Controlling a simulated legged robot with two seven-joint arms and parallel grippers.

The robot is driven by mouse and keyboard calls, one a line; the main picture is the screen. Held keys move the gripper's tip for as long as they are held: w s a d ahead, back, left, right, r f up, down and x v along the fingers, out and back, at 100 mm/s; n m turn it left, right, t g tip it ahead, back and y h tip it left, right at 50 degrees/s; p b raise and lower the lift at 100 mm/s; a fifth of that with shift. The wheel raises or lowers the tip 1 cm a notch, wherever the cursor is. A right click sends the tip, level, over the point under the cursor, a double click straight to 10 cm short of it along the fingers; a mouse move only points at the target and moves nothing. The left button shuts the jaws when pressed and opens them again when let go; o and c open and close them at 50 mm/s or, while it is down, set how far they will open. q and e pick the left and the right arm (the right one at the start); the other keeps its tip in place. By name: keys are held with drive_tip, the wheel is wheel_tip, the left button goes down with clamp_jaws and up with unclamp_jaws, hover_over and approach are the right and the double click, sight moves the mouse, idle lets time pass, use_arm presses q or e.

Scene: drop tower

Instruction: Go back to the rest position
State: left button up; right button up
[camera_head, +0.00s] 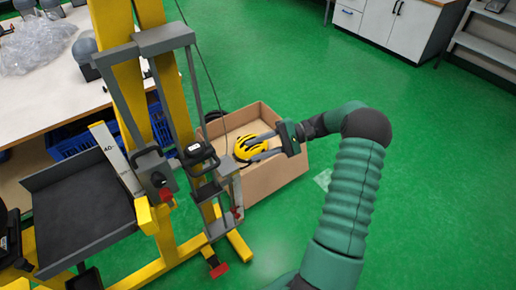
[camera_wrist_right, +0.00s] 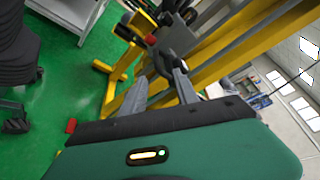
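My right gripper (camera_head: 249,149) reaches in from the right in the head view, above the cardboard box. Its two fingers are spread apart; the right wrist view also shows the open fingers (camera_wrist_right: 160,82) with nothing held between them. A yellow helmet with dark slots (camera_head: 241,150) shows behind the fingers in the head view, at the cardboard box (camera_head: 276,178). The helmet does not show in the wrist view. My left gripper is in neither view.
The yellow drop tower (camera_head: 125,75) with its grey carriage frame (camera_head: 165,40) stands just left of the box. A workbench (camera_head: 30,105) with plastic bags is at the left. White cabinets (camera_head: 385,25) stand at the back right.

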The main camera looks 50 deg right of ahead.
drive_tip(key=shift+s+d+r, duration=0.1)
idle(0.3)
drive_tip(key=s+a+f+n+g+h+p, duration=0.1)
drive_tip(key=a+f+n+g+h, duration=0.2)
drive_tip(key=a, duration=0.5)
drive_tip(key=a+f+n+g+h+p, duration=0.1)
drive_tip(key=a+f+g+h, duration=0.1)
drive_tip(key=a+g, duration=0.45)
drive_tip(key=s+a+r+n+t+h+p, duration=0.1)
drive_tip(key=s+a+n+t+h+p, duration=0.1)
drive_tip(key=s+a+n+h, duration=0.4)
drive_tip(key=shift+a+r+n+t+h, duration=0.25)
drive_tip(key=shift+a+n+t+h, duration=1)
drive_tip(key=shift+a, duration=1.15)
